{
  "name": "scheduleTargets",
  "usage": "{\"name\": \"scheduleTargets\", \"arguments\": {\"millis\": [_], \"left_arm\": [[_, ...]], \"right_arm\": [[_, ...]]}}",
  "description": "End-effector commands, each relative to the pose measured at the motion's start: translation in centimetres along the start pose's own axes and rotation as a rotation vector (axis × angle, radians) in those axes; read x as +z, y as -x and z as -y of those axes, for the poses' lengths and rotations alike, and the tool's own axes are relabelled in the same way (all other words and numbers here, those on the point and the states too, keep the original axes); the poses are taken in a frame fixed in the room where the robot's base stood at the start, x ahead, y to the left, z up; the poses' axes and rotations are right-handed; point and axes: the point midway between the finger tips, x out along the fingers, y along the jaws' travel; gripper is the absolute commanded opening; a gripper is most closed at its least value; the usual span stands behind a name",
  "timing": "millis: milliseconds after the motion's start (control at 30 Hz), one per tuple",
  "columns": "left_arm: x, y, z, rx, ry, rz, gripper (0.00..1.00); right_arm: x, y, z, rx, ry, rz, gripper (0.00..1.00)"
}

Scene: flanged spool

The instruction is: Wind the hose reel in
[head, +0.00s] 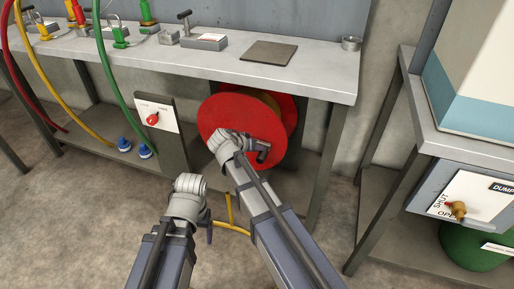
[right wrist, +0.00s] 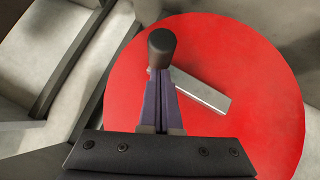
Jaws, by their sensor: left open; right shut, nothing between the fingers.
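The hose reel has a red round flange (head: 225,110) and hangs under the bench; yellow hose shows behind the flange's upper edge. In the right wrist view the red flange (right wrist: 245,75) fills the middle and right, with a grey crank bar (right wrist: 203,92) and a black handle knob (right wrist: 162,48). My right gripper (right wrist: 161,85) is shut and empty, its tips right by the knob; I cannot tell whether they touch. It also shows in front of the reel in the head view (head: 262,152). My left gripper (head: 209,226) is open, lower left of the reel, near the yellow hose (head: 236,228).
A panel with a red knob (head: 153,119) stands left of the reel. The grey bench (head: 225,67) is above it and bench legs flank it. Blue fittings (head: 145,151) sit on a low shelf. A second bench with a dump valve (head: 456,209) is at right.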

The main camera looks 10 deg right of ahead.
Motion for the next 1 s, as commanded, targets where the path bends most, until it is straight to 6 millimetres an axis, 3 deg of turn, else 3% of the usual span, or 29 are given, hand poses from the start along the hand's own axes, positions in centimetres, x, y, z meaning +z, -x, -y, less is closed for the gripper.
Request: {"name": "scheduleTargets", "arguments": {"millis": [333, 733, 1000], "left_arm": [[-0.1, -2.3, -0.2, 0.000, 0.004, 0.000, 0.78], [-0.4, -6.6, -0.7, 0.000, 0.003, -0.003, 0.78], [-0.6, -8.8, -0.9, 0.000, 0.003, -0.005, 0.78]], "right_arm": [[2.5, -2.2, 0.3, -0.181, -0.187, 0.001, 0.00], [4.7, -4.5, 2.3, -0.450, -0.458, 0.004, 0.00], [5.7, -5.7, 4.6, -0.447, -0.449, 0.002, 0.00]]}}
